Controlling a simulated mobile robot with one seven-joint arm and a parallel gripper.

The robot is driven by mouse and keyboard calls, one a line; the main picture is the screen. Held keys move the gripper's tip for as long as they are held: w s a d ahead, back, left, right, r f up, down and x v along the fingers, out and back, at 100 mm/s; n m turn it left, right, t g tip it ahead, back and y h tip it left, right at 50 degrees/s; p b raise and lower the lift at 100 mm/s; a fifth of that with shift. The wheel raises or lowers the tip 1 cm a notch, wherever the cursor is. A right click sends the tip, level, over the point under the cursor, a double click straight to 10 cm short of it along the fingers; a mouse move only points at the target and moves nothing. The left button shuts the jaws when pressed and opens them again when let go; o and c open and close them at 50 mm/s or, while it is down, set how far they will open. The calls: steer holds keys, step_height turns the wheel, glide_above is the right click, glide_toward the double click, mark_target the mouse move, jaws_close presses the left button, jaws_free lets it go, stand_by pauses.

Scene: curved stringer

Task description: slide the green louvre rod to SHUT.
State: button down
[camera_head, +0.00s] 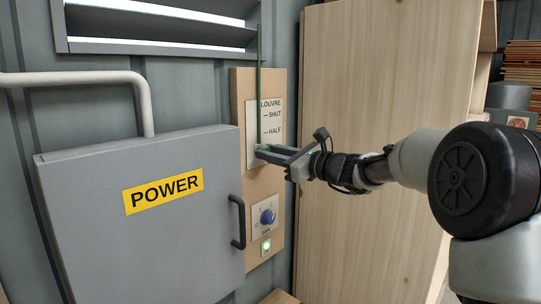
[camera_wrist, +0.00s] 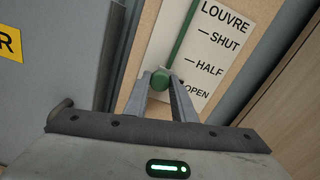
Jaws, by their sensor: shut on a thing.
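The green louvre rod (camera_head: 259,75) runs upright from the louvre down along the white LOUVRE plate (camera_head: 271,119). The plate carries the marks SHUT, HALF and OPEN, read top to bottom in the wrist view (camera_wrist: 214,70). The rod's green knob (camera_wrist: 160,80) is at its lower end, near the OPEN mark. My gripper (camera_head: 262,151) reaches in from the right, its two fingers on either side of the knob. In the wrist view my gripper (camera_wrist: 161,84) is shut on the knob. In the head view the knob is mostly hidden by the fingers.
The grey POWER box (camera_head: 150,235) with its black handle (camera_head: 238,222) stands to the left, close to the panel. A blue FAN dial (camera_head: 267,216) and a lit green button (camera_head: 266,247) sit below my gripper. A wooden board (camera_head: 365,80) stands to the right.

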step_height(320, 180, up, 10)
steer(key=p, duration=0.4)
steer(key=shift+f+p, duration=0.15)
steer(key=shift+p, duration=0.15)
steer(key=c, duration=1.6)
jaws_free()
steer(key=shift+o, duration=0.6)
steer(key=shift+f, duration=0.1)
steer(key=shift+s+d, duration=0.15)
steer(key=shift+d, duration=0.05)
steer(key=b+v, duration=0.3)
steer(key=v, duration=1.4)
